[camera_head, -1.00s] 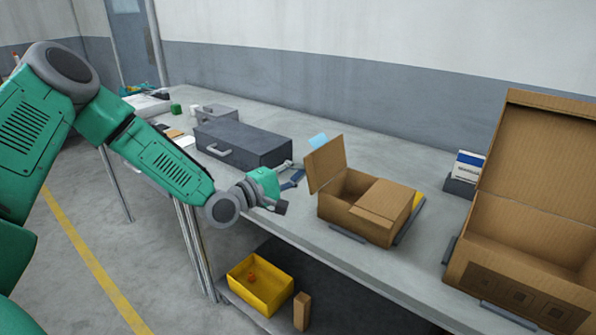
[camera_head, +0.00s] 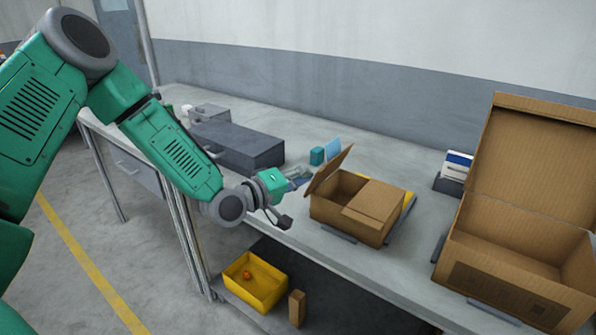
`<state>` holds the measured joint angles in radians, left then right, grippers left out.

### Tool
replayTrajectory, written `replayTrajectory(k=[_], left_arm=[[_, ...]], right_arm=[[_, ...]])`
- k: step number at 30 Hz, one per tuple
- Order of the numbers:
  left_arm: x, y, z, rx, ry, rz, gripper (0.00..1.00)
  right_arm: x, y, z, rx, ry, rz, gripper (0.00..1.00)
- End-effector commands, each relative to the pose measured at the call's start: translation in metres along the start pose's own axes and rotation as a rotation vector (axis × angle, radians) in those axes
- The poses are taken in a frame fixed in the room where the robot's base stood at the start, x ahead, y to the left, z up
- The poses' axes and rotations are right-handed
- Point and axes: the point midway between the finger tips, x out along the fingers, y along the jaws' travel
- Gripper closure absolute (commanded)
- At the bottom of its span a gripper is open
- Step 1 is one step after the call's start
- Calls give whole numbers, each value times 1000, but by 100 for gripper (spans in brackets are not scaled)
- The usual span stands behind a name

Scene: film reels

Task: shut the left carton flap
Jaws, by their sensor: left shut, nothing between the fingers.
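A small brown carton (camera_head: 347,224) stands on the grey workbench. My right gripper is not in view.
A large open brown box (camera_head: 515,250) stands to the right on the bench (camera_head: 290,240). A dark grey case (camera_head: 240,143) lies behind my left arm. A teal block (camera_head: 317,155) stands behind the gripper. A yellow bin (camera_head: 255,283) and a small brown block (camera_head: 297,308) sit on the lower shelf.

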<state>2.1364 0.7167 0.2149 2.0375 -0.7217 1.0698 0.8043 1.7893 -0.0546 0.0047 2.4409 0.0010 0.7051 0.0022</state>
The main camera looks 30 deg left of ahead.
Motion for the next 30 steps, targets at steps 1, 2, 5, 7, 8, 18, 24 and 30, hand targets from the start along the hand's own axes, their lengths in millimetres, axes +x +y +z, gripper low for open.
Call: replayTrajectory(k=[1,2,5,7,8,18,24,30], left_arm=[[1,3,4,46,-3,-11,100],[1,3,6,74,-3,-17,100],[3,4,12,167,-3,-41,100],[4,4,16,231,-3,-57,100],[4,5,19,258,-4,-63,100],[10,1,40,573,-3,-141,100],[13,-4,52,755,-3,-187,100],[15,-11,62,921,-2,-228,100]], right_arm=[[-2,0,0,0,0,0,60],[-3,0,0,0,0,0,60],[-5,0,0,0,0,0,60],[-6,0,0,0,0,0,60],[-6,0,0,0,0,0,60],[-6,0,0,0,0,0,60],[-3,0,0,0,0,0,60],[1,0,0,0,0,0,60]])
